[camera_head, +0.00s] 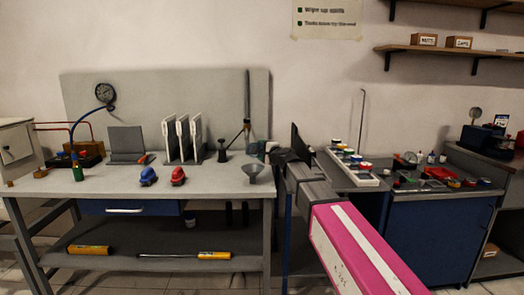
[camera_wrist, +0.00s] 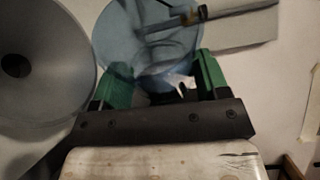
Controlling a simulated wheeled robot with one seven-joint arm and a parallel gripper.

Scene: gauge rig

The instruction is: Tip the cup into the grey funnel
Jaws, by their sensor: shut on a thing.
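The grey funnel (camera_head: 253,172) stands near the right end of the bench top. In the wrist view, its wide round mouth and dark centre hole (camera_wrist: 45,65) fill the left side. My gripper (camera_head: 270,150) is just above and to the right of the funnel. Its green fingers (camera_wrist: 160,78) are shut on a bluish see-through cup (camera_wrist: 122,40), which lies beside the funnel mouth in the wrist view. In the head view the cup (camera_head: 256,149) is small and partly hidden by my gripper. I cannot tell its exact tilt or what is in it.
A dark stand (camera_head: 222,150), white upright plates (camera_head: 183,139), a red item (camera_head: 178,176) and a blue item (camera_head: 148,176) are left of the funnel. A tripod with a tall post (camera_head: 247,100) is behind. A tray of small jars (camera_head: 352,166) is to the right.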

